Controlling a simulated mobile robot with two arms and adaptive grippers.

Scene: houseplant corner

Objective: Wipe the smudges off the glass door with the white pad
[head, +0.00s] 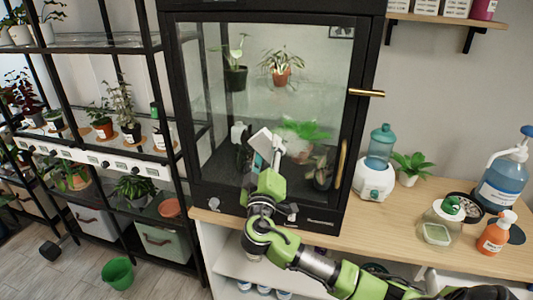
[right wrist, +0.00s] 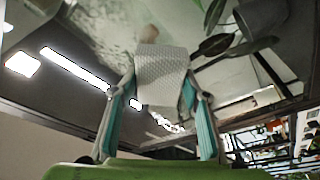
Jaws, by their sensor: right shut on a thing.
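The glass door (head: 290,100) closes the front of a black-framed plant cabinet standing on the wooden counter. My right gripper (head: 266,154) is in front of the lower middle of the glass, shut on the white pad (head: 260,139). In the right wrist view the pad (right wrist: 162,73) is white and textured, held between the two teal fingers, with its far end towards the glass. I cannot tell whether it touches the pane. A pale, cloudy smear (right wrist: 118,32) shows on the glass left of the pad. My left gripper is not in view.
A brass handle (head: 366,93) sticks out at the door's right edge. A teal-topped bottle on a white base (head: 374,180), a small plant (head: 411,165), a blue pump bottle (head: 503,175) and an orange bottle (head: 495,235) stand right on the counter. Plant shelves (head: 90,140) stand left.

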